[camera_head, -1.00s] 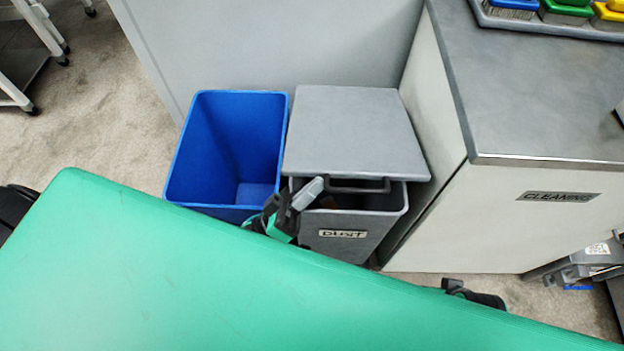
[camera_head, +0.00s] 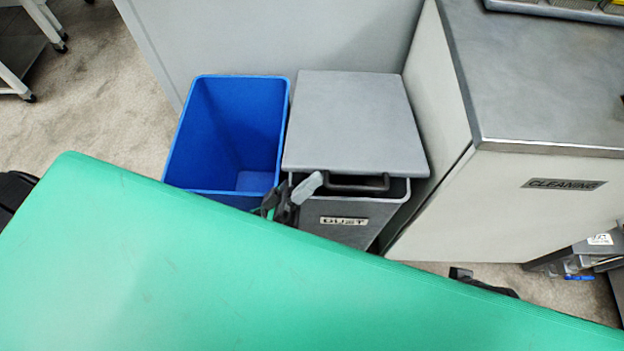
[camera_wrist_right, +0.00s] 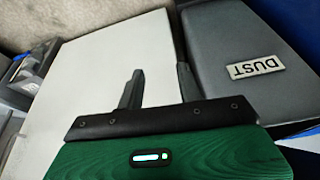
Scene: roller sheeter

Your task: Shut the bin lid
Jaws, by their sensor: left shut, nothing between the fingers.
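The dust bin (camera_head: 345,221) is a grey box with a DUST label, and part of it shows in the right wrist view (camera_wrist_right: 225,45). Its flat grey lid (camera_head: 355,120) is partly open: a dark gap shows between the lid's front edge and the bin's front rim. A dark handle (camera_head: 357,183) is on the lid's front edge. My left gripper (camera_head: 308,186) is shut and empty at the bin's front left corner, close to the lid's edge; contact is unclear. My right gripper (camera_wrist_right: 160,73) is open and empty, near the cabinet's side and the bin.
A blue open bin (camera_head: 228,135) stands directly left of the dust bin. A white cabinet (camera_head: 510,205) with a CLEANING label and grey top stands on the right. A large green surface (camera_head: 200,270) fills the foreground and hides the lower parts of both bins.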

